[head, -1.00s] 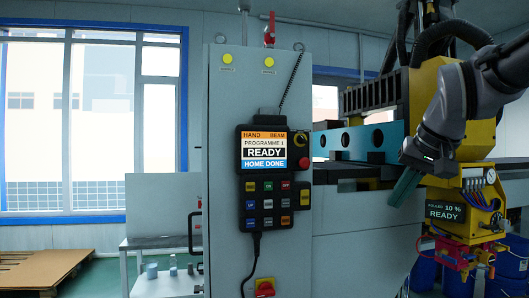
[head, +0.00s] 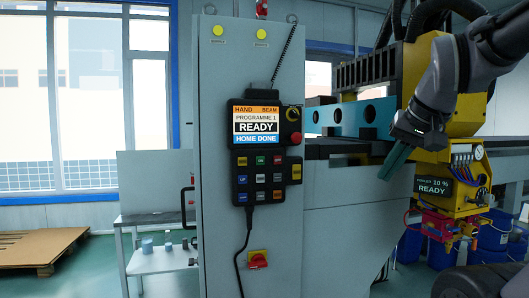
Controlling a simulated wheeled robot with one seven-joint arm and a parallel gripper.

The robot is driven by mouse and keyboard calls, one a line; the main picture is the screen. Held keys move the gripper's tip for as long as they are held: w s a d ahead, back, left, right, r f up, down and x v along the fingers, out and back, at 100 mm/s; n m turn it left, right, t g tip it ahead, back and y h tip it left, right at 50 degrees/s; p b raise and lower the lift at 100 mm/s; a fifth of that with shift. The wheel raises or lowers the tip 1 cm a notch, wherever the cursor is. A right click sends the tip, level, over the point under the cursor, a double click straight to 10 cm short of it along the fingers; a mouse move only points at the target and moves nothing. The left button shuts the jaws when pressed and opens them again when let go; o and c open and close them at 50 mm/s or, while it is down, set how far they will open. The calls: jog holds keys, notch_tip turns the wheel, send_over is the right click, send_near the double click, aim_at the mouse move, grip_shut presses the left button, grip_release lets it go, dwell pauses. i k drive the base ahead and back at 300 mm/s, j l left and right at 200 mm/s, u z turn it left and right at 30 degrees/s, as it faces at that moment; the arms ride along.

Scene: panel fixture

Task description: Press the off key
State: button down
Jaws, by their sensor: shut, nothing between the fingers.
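The dark hand-held control panel (head: 240,190) hangs upright on the front of a grey cabinet. Its lit screen (head: 256,126) reads HAND, BEAM, PROGRAMME 1, READY and HOME DONE. Below the screen are rows of small coloured keys. The top row has a yellow, a green and a red key (head: 277,160); the lettering is too small to read surely, so I cannot confirm which is the off key. My gripper (head: 386,174) is well to the right of the panel, apart from it, pointing down and left. Its greenish fingers are shut and empty.
A red emergency button (head: 296,138) sits beside the screen, and a yellow key (head: 296,171) lies below it. A red rotary switch (head: 258,259) is low on the cabinet (head: 215,230). Yellow machine head (head: 465,170) stands close behind my arm.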

aim_at(277, 160)
jog(key=i+j, duration=0.15)
jog(key=j, duration=0.35)
jog(key=i+j+z, duration=0.1)
jog(key=j, duration=0.45)
jog(key=i+j, duration=0.1)
jog(key=j, duration=0.4)
